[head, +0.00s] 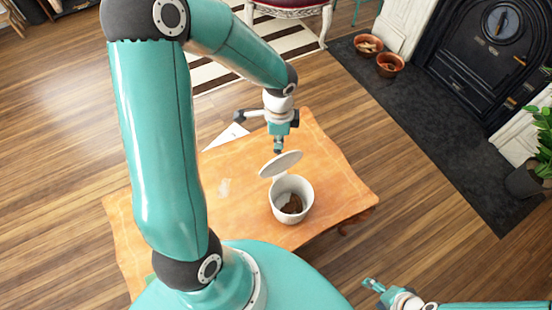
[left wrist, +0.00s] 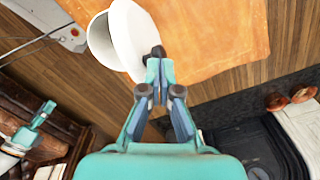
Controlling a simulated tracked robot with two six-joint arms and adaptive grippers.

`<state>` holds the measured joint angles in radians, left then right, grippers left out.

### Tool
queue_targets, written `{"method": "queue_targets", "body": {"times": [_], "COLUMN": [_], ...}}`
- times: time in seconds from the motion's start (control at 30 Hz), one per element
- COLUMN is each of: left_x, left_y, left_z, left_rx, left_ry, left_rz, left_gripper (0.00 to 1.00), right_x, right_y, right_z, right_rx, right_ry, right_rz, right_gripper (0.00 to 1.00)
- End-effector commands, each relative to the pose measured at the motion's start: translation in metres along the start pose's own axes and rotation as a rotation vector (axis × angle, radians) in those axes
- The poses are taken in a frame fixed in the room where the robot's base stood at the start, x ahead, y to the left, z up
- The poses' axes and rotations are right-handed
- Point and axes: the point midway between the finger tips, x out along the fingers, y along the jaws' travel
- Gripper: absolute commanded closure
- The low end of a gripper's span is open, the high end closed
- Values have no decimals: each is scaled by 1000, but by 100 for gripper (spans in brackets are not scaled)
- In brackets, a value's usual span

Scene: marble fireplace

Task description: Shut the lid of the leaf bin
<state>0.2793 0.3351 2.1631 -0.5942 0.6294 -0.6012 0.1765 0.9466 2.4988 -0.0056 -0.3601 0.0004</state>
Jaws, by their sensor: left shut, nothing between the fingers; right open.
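The leaf bin (head: 307,203) is a white round pot on the wooden table, with brown leaf matter inside. Its white lid (head: 281,163) is raised and tilted at the bin's far side, leaving the mouth open. My left gripper (head: 278,150) is shut and empty, pointing down close to the lid's far side. In the left wrist view its fingertips (left wrist: 157,55) overlap the edge of the lid (left wrist: 130,38); I cannot tell whether they touch. The bin (left wrist: 99,38) shows partly behind the lid there. My right gripper (head: 372,285) is open and empty, off the table's near right side.
The table (head: 335,185) has a wavy edge and bare room left of the bin. A white flat piece (head: 226,136) lies at its far edge. Clay bowls (head: 389,64) stand on the dark hearth by the black fireplace (head: 490,60). A white-legged stool (head: 322,22) stands behind.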

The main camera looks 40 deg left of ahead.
Motion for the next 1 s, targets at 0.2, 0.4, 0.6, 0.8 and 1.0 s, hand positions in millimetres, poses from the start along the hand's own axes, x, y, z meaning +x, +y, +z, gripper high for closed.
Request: {"method": "queue_targets", "body": {"times": [0.2,0.4,0.6,0.8,1.0], "left_x": [8,7,6,7,6], "left_y": [0,0,1,10,21], "left_z": [0,0,-1,-6,-12], "left_rx": [0,0,1,3,3], "left_ry": [0,0,0,0,0], "left_rz": [0,0,0,0,0], "left_gripper": [100,100,100,100,100], "right_x": [7,6,6,11,16], "right_y": [2,2,2,4,6], "right_z": [0,0,0,0,0], "right_rx": [0,0,0,0,0], "right_ry": [0,0,0,0,0], "right_rz": [0,0,0,0,0], "right_gripper": [36,36,36,36,36]}}
